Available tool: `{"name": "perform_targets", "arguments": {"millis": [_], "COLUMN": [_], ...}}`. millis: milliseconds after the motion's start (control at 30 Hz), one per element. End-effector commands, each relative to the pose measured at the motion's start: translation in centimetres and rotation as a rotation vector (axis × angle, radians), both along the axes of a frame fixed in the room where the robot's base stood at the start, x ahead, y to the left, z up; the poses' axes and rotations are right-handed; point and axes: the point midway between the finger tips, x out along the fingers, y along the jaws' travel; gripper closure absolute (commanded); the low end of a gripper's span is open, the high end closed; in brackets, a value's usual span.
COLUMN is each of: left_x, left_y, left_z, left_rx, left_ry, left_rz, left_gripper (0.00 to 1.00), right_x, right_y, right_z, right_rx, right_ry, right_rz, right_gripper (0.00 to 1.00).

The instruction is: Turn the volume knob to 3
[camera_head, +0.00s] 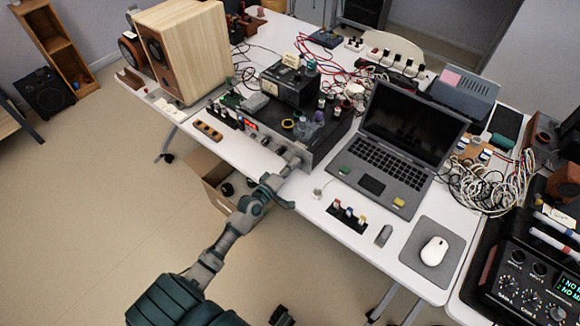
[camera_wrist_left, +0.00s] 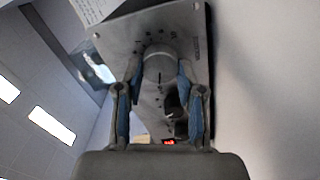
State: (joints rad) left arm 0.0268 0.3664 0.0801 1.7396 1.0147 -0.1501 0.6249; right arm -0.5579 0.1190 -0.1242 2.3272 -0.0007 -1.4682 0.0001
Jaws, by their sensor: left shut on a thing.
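The volume knob (camera_wrist_left: 158,64) is a round silver-grey knob on the grey metal front panel (camera_wrist_left: 120,42) of an audio unit. Small printed marks surround it, too blurred to read surely. A dark line shows on the knob's side. My left gripper (camera_wrist_left: 160,72) has its blue-padded fingers on both sides of the knob and is shut on it. In the head view my left gripper (camera_head: 291,166) reaches the right end of the unit's front (camera_head: 262,137), hiding the knob.
A darker knob (camera_wrist_left: 174,104) and a red display (camera_wrist_left: 169,142) sit close by on the same panel. A laptop (camera_head: 384,168) stands right of the unit. A wooden speaker (camera_head: 186,50) stands at the left. Small parts and cables crowd the white table (camera_head: 327,204).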

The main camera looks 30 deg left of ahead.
Motion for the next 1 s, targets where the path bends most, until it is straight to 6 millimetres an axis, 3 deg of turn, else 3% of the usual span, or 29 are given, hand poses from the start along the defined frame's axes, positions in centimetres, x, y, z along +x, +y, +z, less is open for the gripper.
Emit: {"name": "perform_targets", "arguments": {"millis": [400,1000], "left_x": [-0.2,-0.2], "left_y": [-0.4,-0.3], "left_z": [-0.8,-1.2], "left_rx": [0.253,0.319], "left_ry": [-0.002,-0.003], "left_rz": [-0.010,-0.011], "left_gripper": [0.97,0.97], "right_x": [0.1,0.7], "right_y": [0.2,0.3], "right_z": [-1.8,-2.7], "right_rx": [0.002,0.004], "right_ry": [0.007,0.003], "right_rz": [0.000,0.002], "right_gripper": [1.00,1.00]}}
